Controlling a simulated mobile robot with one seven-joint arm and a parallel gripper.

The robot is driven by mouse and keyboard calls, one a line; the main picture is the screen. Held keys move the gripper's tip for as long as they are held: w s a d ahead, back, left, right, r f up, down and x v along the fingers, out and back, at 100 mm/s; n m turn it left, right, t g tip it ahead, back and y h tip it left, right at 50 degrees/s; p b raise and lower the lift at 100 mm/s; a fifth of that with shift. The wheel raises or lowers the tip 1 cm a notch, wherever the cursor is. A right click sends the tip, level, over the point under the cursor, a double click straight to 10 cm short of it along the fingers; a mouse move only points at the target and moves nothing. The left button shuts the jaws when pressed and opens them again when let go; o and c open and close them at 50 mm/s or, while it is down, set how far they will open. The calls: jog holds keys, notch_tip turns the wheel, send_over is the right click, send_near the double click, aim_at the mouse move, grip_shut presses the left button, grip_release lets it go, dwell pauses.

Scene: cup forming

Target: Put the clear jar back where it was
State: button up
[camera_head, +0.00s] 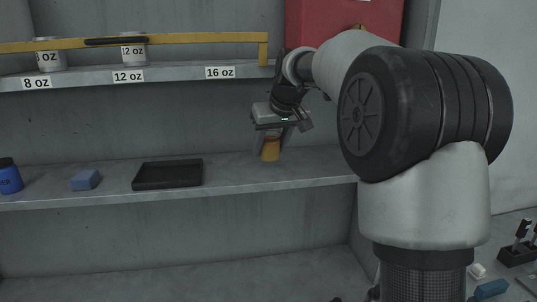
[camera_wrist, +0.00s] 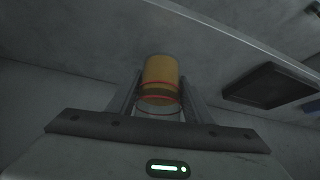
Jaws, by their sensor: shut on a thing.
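The clear jar (camera_head: 270,151) has amber contents and hangs below my gripper (camera_head: 268,140) in the head view. In the wrist view the jar (camera_wrist: 161,80) sits between the two fingers of my gripper (camera_wrist: 160,98), with red lines around it. My gripper is shut on the jar. The jar is over the right part of the lower shelf (camera_head: 230,175). I cannot tell whether its base touches the shelf. Its upper part is partly hidden by the fingers in the head view.
A black tray (camera_head: 168,174), a blue sponge-like block (camera_head: 85,180) and a blue container (camera_head: 9,177) stand left on the lower shelf. The upper shelf holds cans (camera_head: 133,50) behind a yellow bar (camera_head: 200,39), above size labels. A red box (camera_head: 340,20) is at upper right.

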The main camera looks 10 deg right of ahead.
aim_at(270, 158)
jog(key=shift+s+f, duration=0.1)
jog(key=shift+f, duration=1.6)
jog(key=o, duration=1.2)
jog(key=shift+o, duration=0.2)
